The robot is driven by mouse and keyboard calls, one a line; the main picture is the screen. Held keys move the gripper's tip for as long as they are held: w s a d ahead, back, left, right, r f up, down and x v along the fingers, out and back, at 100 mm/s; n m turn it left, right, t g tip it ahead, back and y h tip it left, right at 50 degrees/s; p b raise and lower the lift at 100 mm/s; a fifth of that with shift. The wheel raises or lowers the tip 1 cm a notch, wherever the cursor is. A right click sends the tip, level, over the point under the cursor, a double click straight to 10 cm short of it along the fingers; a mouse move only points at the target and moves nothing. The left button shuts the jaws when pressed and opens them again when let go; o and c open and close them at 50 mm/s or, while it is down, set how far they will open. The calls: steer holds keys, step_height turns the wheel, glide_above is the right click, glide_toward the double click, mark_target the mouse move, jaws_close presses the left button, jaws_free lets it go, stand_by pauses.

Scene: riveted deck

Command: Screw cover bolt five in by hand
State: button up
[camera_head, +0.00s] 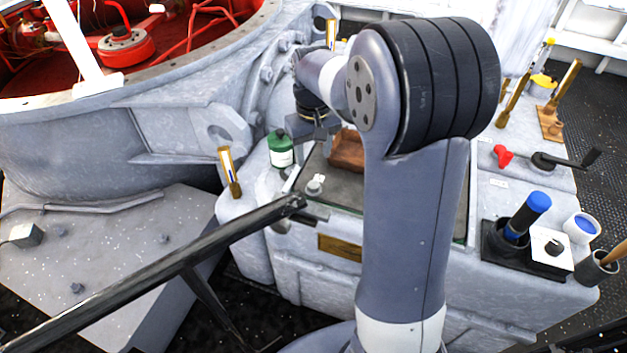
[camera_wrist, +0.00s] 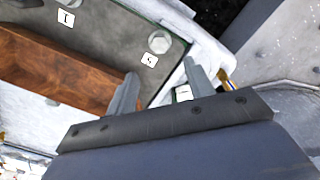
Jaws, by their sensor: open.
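A pale round bolt head (camera_wrist: 160,42) stands near the corner of a dark mat, beside a small white label (camera_wrist: 149,60) that seems to read 5. The bolt also shows in the head view (camera_head: 314,186), left of my arm. I cannot tell how deep it sits. My gripper (camera_wrist: 160,70) is open and empty, its two fingers apart, with the bolt beyond the gap between the tips. In the head view my gripper (camera_head: 316,128) hangs over the mat's far left part, partly hidden by my arm.
A brown wooden tray (camera_head: 347,151) lies on the mat (camera_head: 340,191). A dark rail (camera_head: 190,262) crosses the lower left.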

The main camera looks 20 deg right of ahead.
mark_target(314, 184)
step_height(314, 184, down, 10)
steer(key=shift+b, duration=0.55)
steer(key=shift+c, duration=0.4)
steer(key=c, duration=0.9)
